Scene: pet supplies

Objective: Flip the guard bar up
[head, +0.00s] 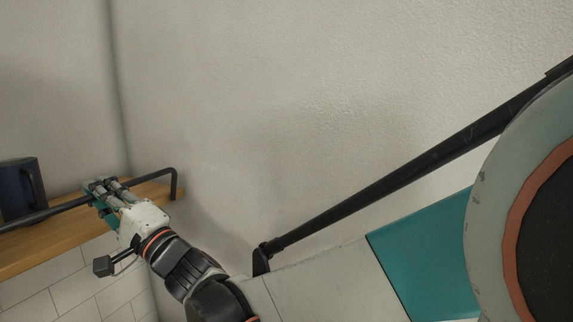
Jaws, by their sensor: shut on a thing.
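A black guard bar (40,214) runs along the front of a wooden shelf (38,244) at the left of the head view. Its right end bends at a corner near the wall. My gripper (104,196) is at the bar, left of that bent end, with its teal and grey fingers closed around it. The fingers hide part of the bar where they grip. The bar stands a little above the shelf's surface. Its far left end is out of view.
A dark blue mug (20,190) stands on the shelf behind the bar, left of my gripper. Walls close in behind and to the right of the shelf. White tiles (70,290) cover the wall below it.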

